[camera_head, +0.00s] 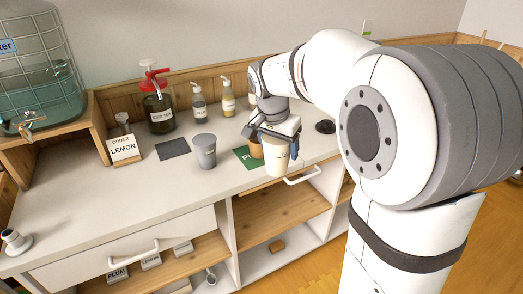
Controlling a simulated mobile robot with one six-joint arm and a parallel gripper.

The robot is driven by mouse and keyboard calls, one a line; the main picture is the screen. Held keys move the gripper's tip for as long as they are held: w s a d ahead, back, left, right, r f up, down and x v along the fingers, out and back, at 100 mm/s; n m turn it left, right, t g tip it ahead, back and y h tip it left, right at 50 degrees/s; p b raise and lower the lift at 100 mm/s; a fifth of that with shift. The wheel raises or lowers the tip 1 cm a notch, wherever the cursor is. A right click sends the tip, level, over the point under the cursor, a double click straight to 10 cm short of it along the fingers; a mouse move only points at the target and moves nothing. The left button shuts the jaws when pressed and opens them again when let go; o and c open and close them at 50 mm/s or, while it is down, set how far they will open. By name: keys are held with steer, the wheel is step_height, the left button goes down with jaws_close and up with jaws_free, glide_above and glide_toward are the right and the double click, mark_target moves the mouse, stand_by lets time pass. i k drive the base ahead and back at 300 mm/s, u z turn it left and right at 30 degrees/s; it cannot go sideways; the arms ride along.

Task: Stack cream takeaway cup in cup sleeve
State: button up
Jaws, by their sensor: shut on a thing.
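My gripper (277,144) is shut on the cream takeaway cup (277,165), with fingers on both sides of its upper part. The cup is upright and shows in front of the counter's front edge; its height above the counter is hard to tell. A brown cup-shaped thing (256,149), likely the cup sleeve, stands just left of and behind the cream cup, partly hidden by the gripper and the cup. It stands at the green mat (242,156), whose lettering is partly covered.
A grey cup (205,151) stands left of the mat. A large tapped jar (40,65) stands left.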

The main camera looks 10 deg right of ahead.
mark_target(259, 152)
steer(key=i, duration=0.85)
steer(key=u, duration=0.05)
